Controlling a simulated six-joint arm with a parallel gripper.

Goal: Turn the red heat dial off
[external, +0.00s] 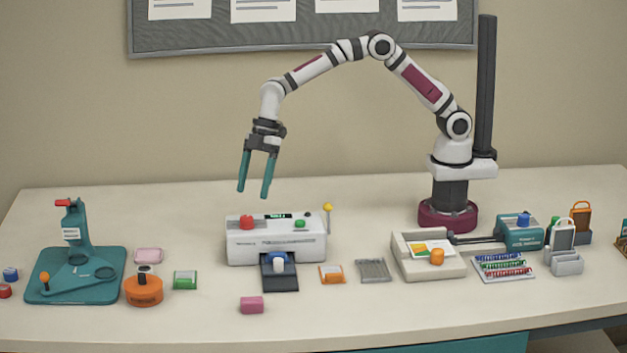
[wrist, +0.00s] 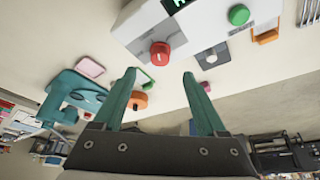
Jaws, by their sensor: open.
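The red heat dial (external: 247,222) sits on the top left of the white laminator (external: 290,247). In the wrist view the dial (wrist: 160,54) shows a small pale mark on its face and lies just beyond my fingertips, near the middle. My gripper (external: 254,193) hangs above the laminator's left end, its two teal fingers pointing down, open and empty. The fingers also show in the wrist view (wrist: 159,73), spread apart with nothing between them. The dial is apart from the fingers.
A green knob (external: 300,223) and a yellow-tipped lever (external: 327,208) are on the laminator's right. A teal punch stand (external: 110,285) and an orange round item (external: 144,290) stand left. A cream tray (external: 430,268) stands right.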

